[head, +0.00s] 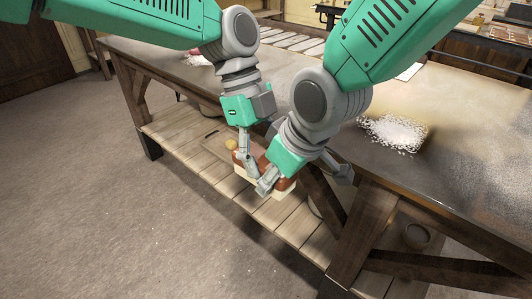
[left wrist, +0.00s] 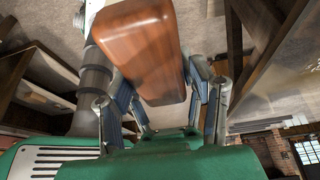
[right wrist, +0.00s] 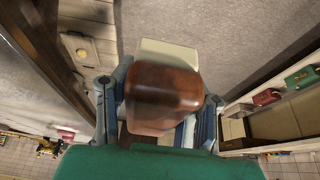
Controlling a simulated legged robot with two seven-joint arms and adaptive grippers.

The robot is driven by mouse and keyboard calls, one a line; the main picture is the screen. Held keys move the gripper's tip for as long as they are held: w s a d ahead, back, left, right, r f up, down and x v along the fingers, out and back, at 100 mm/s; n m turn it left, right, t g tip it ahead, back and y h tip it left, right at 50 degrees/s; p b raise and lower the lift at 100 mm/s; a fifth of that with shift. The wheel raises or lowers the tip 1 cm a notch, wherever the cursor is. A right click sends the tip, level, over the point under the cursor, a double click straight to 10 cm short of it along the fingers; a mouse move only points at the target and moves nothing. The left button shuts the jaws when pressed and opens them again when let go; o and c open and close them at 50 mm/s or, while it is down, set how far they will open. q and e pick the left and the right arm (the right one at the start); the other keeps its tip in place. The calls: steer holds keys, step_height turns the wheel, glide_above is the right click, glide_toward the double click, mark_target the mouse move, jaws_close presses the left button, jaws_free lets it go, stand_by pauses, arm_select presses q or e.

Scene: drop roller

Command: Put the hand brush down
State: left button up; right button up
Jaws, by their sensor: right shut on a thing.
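The hand brush (head: 284,183) has a brown wooden back and pale bristles. In the head view it hangs low by the table's lower shelf, partly hidden by both grippers. My right gripper (head: 267,183) is shut on it; in the right wrist view the brown wood (right wrist: 165,95) sits between the fingers, with pale bristles (right wrist: 168,55) beyond. My left gripper (head: 247,165) is at the brush's left part. In the left wrist view its fingers (left wrist: 165,105) stand apart on either side of the brown wood (left wrist: 147,45); contact is unclear.
The slatted lower shelf (head: 190,147) runs under the table (head: 160,60), with a small yellow item (head: 231,144) near the brush. A white pile (head: 393,133) lies on the tabletop. Wooden legs and a brace (head: 325,200) stand right of the grippers. Floor at left is clear.

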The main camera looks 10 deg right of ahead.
arm_select(q)
steer(key=shift+w+d, duration=0.1)
steer(key=shift+d, duration=0.05)
steer(key=c, duration=0.4)
arm_select(e)
steer(key=shift+s+a, duration=0.1)
steer(key=shift+a, duration=0.05)
steer(key=o, duration=1.2)
